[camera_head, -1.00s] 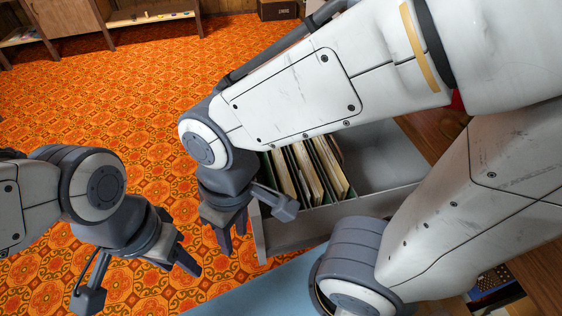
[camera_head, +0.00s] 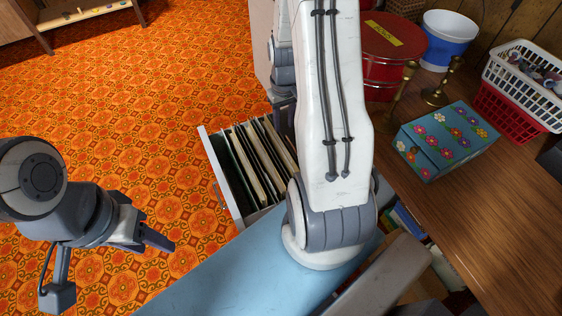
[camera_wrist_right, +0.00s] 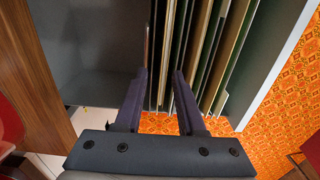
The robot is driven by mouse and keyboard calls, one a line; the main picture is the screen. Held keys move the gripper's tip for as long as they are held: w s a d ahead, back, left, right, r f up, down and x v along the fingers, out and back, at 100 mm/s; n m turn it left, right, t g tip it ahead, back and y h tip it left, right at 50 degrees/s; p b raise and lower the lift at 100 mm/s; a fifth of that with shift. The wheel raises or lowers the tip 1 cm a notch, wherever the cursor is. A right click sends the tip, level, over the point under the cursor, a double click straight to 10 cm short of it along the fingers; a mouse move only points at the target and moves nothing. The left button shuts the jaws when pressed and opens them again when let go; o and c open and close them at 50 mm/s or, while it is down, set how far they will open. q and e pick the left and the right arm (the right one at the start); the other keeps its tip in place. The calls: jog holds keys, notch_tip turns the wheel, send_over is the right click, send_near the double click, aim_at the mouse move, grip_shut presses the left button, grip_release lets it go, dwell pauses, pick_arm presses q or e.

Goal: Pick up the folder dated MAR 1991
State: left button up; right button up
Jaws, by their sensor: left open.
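Several upright folders with green and tan edges (camera_head: 262,160) stand in an open grey drawer (camera_head: 222,180). No date can be read on any of them, so I cannot tell which is MAR 1991. In the right wrist view the folders (camera_wrist_right: 208,45) are beyond and to the right of my right gripper (camera_wrist_right: 160,75). Its fingers are apart, with the nearest folder edges between and beyond them; contact cannot be told. In the head view my right arm hides that gripper's fingertips and part of the drawer. My left gripper (camera_head: 158,238) is open and empty over the carpet, left of the drawer.
A light blue surface (camera_head: 225,280) lies in front of the drawer. The wooden table (camera_head: 470,205) at right holds a flowered box (camera_head: 445,140), brass candlesticks (camera_head: 438,92), a red tin (camera_head: 385,45), a blue-and-white bucket (camera_head: 448,38) and baskets (camera_head: 515,108). The carpet at left is clear.

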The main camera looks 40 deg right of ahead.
jog(key=f, duration=0.8)
jog(key=shift+a+f+b, duration=0.25)
jog(key=shift+f+b, duration=0.1)
grip_shut()
dwell(1.0)
